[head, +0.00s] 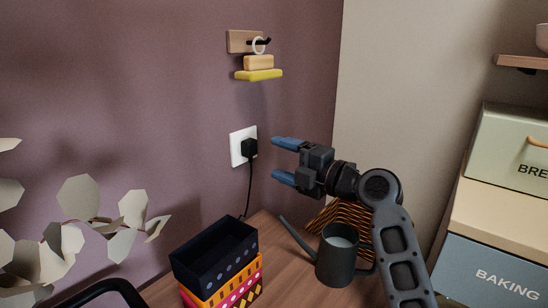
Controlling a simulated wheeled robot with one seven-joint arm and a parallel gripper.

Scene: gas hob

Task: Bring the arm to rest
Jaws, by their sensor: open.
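My gripper (281,160) is raised in the middle of the head view, with its two blue fingers spread apart and pointing left. Nothing shows between the fingers. It is in front of the purple wall, just right of a white socket (236,150) with a black plug (249,149) in it. In the picture the fingers are close to the plug, but I cannot tell the depth between them. My arm reaches up from the lower right, bent at the joint behind the gripper.
Below stand a dark watering can (334,262), a wavy orange rack (343,216) and stacked patterned boxes (214,255). Bread and baking bins (490,265) stand at right. A wall hook (243,41) holds a yellow-based item (259,75). A pale-leaved plant (78,197) is at left.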

